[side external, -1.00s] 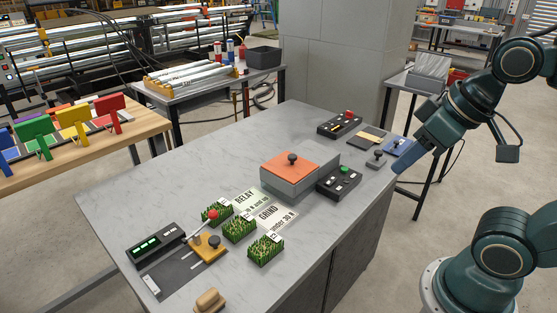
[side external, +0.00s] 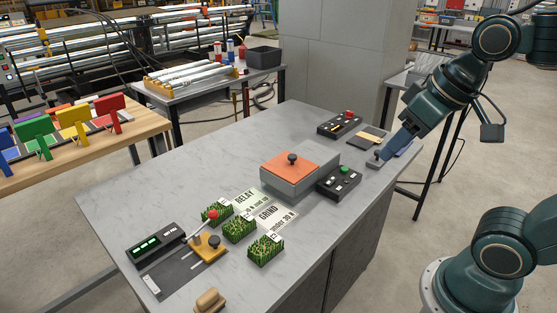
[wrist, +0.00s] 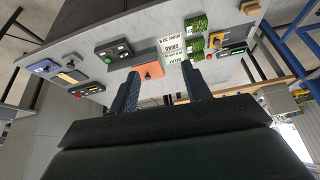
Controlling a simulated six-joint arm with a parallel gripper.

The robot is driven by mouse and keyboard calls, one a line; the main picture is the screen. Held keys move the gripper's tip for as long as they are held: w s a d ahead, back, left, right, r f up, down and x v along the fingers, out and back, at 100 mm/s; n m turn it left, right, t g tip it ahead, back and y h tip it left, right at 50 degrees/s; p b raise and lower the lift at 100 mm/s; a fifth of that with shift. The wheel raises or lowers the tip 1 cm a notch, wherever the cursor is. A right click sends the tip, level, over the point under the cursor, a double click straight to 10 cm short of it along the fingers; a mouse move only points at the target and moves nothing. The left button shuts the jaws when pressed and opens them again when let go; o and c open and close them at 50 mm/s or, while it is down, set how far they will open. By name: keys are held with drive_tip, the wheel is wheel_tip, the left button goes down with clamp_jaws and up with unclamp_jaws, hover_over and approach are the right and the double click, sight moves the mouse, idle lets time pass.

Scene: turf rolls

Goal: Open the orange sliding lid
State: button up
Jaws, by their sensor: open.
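The orange sliding lid (side external: 277,166) lies over a grey box (side external: 291,190) on the grey table, and a dark round knob (side external: 292,158) stands on it. The lid appears to cover the box top; the inside is not visible. In the wrist view the lid (wrist: 155,70) shows small and far off, between the two fingers. My gripper (side external: 384,158) is at the table's right end, to the right of the lid and well apart from it. In the wrist view my gripper (wrist: 160,75) has its fingers spread with nothing between them.
A black box with a green button (side external: 338,182) stands close to the grey box's right side. Another with a red button (side external: 340,124) is behind. Several grass blocks (side external: 239,229), printed cards and a lever unit (side external: 209,247) lie front left. Table left of the lid is clear.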

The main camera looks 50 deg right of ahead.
drive_tip(key=w+d+r+m+g, duration=0.1)
drive_tip(key=w+d+r+m, duration=0.15)
drive_tip(key=w, duration=0.65)
drive_tip(key=m+g, duration=0.4)
drive_tip(key=m, duration=0.2)
hover_over(293, 156)
wheel_tip(293, 156, down, 10)
drive_tip(key=shift+w+r, duration=0.1)
drive_tip(key=shift+r, duration=0.05)
wheel_tip(293, 156, down, 14)
drive_tip(key=shift+r, duration=0.1)
drive_tip(key=shift+c, duration=0.2)
clamp_jaws()
